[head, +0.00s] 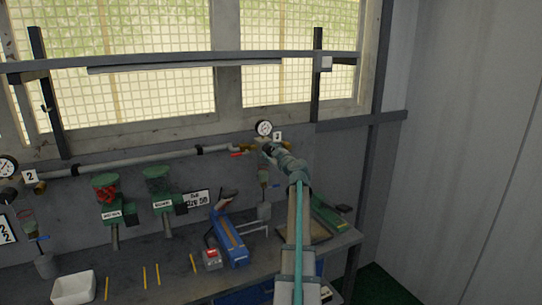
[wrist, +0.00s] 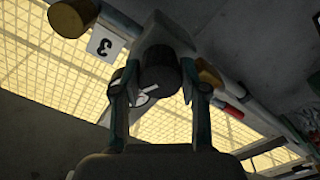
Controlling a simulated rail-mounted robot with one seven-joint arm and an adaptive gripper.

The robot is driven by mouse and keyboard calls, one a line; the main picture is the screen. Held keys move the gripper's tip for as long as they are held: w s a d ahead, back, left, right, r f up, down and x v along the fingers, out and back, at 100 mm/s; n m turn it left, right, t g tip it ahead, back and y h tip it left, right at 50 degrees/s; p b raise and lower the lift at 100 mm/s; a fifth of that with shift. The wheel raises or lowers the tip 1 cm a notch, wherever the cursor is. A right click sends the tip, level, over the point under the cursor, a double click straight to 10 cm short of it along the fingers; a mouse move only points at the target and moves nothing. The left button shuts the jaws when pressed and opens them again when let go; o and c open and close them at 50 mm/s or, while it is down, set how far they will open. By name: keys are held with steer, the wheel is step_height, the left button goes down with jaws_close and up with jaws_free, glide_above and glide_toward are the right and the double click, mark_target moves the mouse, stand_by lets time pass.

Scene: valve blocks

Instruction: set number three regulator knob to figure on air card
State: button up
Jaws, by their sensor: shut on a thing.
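The number three regulator is at the back wall in the head view, below a round white gauge (head: 264,127) and beside a small number plate (head: 278,136). In the wrist view the plate (wrist: 103,45) reads 3 and appears upside down. The dark round knob (wrist: 158,68) sits against a grey regulator body (wrist: 165,30). My gripper (wrist: 158,84) is shut on the knob, one finger on each side. A white mark (wrist: 146,96) shows between the fingers. In the head view my gripper (head: 274,152) hides the knob.
A pipe (head: 140,162) runs along the wall to a second gauge (head: 7,167) with a number 2 plate (head: 30,176). A white bin (head: 73,288), pencil-like yellow sticks and a blue tool (head: 230,240) lie on the bench.

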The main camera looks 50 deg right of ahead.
steer(key=m+b, duration=0.2)
steer(key=b, duration=0.1)
steer(key=m+b, duration=0.1)
steer(key=b, duration=0.2)
steer(key=shift+f+m, duration=0.35)
steer(key=shift+m, duration=0.05)
steer(key=m+b, duration=0.4)
steer(key=m, duration=0.1)
steer(key=shift+r, duration=0.2)
steer(key=m+b, duration=0.1)
steer(key=m, duration=0.4)
steer(key=shift+a+r+b, duration=0.1)
steer(key=shift+b, duration=0.3)
steer(key=m, duration=0.5)
steer(key=shift+r+p, duration=0.1)
steer(key=shift+p, duration=0.2)
steer(key=m+p, duration=0.2)
steer(key=m, duration=0.3)
steer(key=shift+r+m, duration=0.1)
steer(key=shift+m, duration=0.3)
steer(key=m+p, duration=0.4)
steer(key=m, duration=0.1)
steer(key=shift+r, duration=0.1)
steer(key=m+p, duration=0.5)
steer(key=m, duration=0.1)
steer(key=shift+m, duration=0.4)
steer(key=shift+m+p, duration=1.4)
steer(key=shift+m, duration=0.2)
